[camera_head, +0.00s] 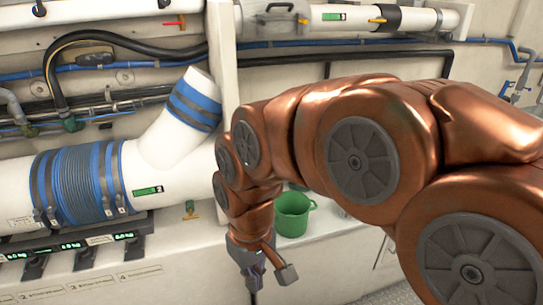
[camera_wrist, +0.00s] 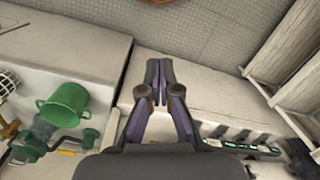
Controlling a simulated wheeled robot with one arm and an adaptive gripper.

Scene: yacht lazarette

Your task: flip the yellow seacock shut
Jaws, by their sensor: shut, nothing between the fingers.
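A small green valve with a yellow lever (camera_head: 190,216) sits on the wall below the white branched pipe, left of my arm. A yellow lever also shows beside green valve fittings in the wrist view (camera_wrist: 66,152), at lower left. Another yellow lever (camera_head: 377,20) is on the white pipe at the upper right. I cannot tell which of them is the seacock named. My gripper (camera_head: 268,284) points down in front of the ledge, right of the lower valve and apart from it. In the wrist view its fingers (camera_wrist: 159,68) are together and empty.
A green bucket (camera_head: 293,213) stands on the ledge just behind my gripper. A row of lit displays (camera_head: 84,242) is at lower left. A red lever (camera_head: 174,23) and an orange lever (camera_head: 303,20) are above. The grey floor (camera_wrist: 220,25) looks clear.

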